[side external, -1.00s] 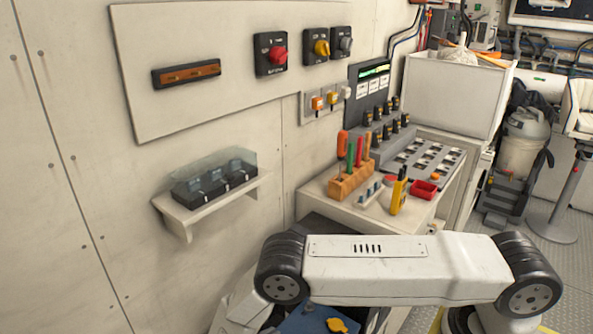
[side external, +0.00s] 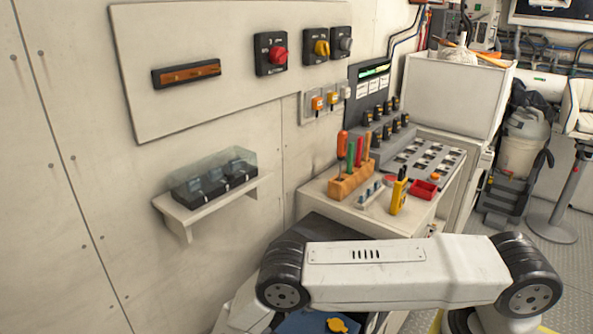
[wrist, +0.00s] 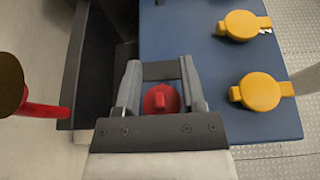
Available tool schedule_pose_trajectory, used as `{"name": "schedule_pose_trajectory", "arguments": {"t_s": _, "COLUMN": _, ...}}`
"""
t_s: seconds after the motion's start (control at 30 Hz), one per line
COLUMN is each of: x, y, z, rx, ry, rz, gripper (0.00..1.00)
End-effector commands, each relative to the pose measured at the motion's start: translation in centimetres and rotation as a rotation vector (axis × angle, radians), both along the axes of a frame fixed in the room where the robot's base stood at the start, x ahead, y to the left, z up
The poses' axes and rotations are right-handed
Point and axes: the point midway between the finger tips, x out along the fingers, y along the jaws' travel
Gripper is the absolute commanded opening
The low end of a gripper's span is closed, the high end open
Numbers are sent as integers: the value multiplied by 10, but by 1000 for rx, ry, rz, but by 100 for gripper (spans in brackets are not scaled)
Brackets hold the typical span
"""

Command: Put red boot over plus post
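In the wrist view a small round red part with a raised tab, which looks like the red boot (wrist: 161,99), shows between the two fingers of my gripper (wrist: 161,82). The fingers stand apart on either side of it. I cannot tell whether they touch it, or whether it rests on something below. The blue box top (wrist: 222,72) lies under my gripper and to its right. No plus mark or bare post is visible. In the side view my gripper is hidden behind my arm; part of the blue box (side external: 303,322) shows below the arm.
Two yellow caps (wrist: 243,25) (wrist: 260,91) sit on the blue box. A dark recess (wrist: 108,50) lies left of it. A dark disc (wrist: 9,85) and a red bar (wrist: 43,110) show at the left edge. A shelf (side external: 213,204) juts from the wall.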

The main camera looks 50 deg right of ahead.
Motion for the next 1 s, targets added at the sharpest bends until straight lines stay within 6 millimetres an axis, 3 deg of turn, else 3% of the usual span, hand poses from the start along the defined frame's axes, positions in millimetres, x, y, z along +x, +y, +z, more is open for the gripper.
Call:
{"name": "schedule_pose_trajectory", "arguments": {"t_s": 0.47, "x": 1, "y": 10, "z": 5, "rx": 1, "ry": -2, "rz": 1, "gripper": 51}}
{"name": "schedule_pose_trajectory", "arguments": {"t_s": 1.0, "x": 0, "y": 67, "z": 28, "rx": 1, "ry": -2, "rz": 1, "gripper": 51}}
